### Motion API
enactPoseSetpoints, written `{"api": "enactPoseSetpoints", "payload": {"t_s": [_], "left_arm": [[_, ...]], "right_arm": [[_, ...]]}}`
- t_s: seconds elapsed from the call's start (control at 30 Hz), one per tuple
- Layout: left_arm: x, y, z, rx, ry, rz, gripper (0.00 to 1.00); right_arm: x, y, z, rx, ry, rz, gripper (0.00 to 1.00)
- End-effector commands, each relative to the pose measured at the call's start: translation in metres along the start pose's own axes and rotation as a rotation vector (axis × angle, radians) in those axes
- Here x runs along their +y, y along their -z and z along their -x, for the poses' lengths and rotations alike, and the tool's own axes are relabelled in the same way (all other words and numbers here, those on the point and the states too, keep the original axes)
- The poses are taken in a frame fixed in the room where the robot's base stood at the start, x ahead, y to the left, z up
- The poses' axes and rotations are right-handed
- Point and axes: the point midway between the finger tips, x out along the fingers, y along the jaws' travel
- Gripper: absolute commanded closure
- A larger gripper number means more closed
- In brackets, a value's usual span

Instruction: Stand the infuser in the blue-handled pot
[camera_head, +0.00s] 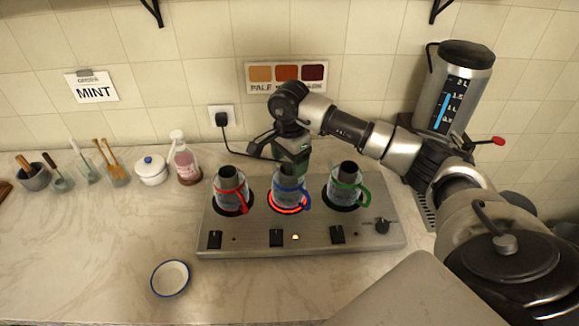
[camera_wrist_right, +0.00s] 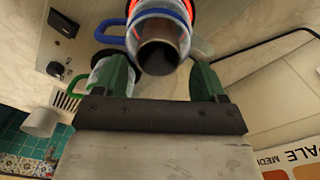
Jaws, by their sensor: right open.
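The blue-handled pot (camera_head: 289,189) stands upright on the glowing middle plate of the steel hob (camera_head: 320,237). It is clear-bodied with a dark metal neck. In the right wrist view the pot (camera_wrist_right: 159,46) shows its open mouth just beyond and between the fingers, with its blue handle behind. My right gripper (camera_head: 290,152) is behind the pot, partly hidden by it; its green fingers (camera_wrist_right: 161,79) are apart with nothing seen gripped. I cannot make out an infuser for certain in either view. My left gripper is not in view.
A red-handled pot (camera_head: 230,190) and a green-handled pot (camera_head: 347,186) stand close on either side. A silver urn (camera_head: 463,90) is at back right. Jars of utensils (camera_head: 115,172), a white lidded pot (camera_head: 151,170) and a pink bottle (camera_head: 186,163) line the left. An empty dish (camera_head: 170,278) sits in front.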

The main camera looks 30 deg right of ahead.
Motion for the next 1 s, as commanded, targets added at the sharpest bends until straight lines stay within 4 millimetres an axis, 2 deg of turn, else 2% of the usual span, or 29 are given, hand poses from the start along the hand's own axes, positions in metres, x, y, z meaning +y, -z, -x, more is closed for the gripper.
{"api": "enactPoseSetpoints", "payload": {"t_s": [0.03,0.2,0.43,0.6,1.0], "left_arm": [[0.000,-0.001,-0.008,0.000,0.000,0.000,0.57],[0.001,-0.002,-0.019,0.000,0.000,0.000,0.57],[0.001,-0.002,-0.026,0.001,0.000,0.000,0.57],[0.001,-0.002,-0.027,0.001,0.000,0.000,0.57],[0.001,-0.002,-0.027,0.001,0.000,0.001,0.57]], "right_arm": [[-0.001,0.001,0.009,0.002,0.007,0.001,0.29],[-0.001,0.000,0.048,0.001,0.007,0.000,0.29],[-0.001,0.000,0.087,0.000,0.004,-0.001,0.29],[0.000,0.000,0.098,-0.001,0.001,0.000,0.29],[0.000,0.000,0.099,-0.001,0.000,0.000,0.29]]}}
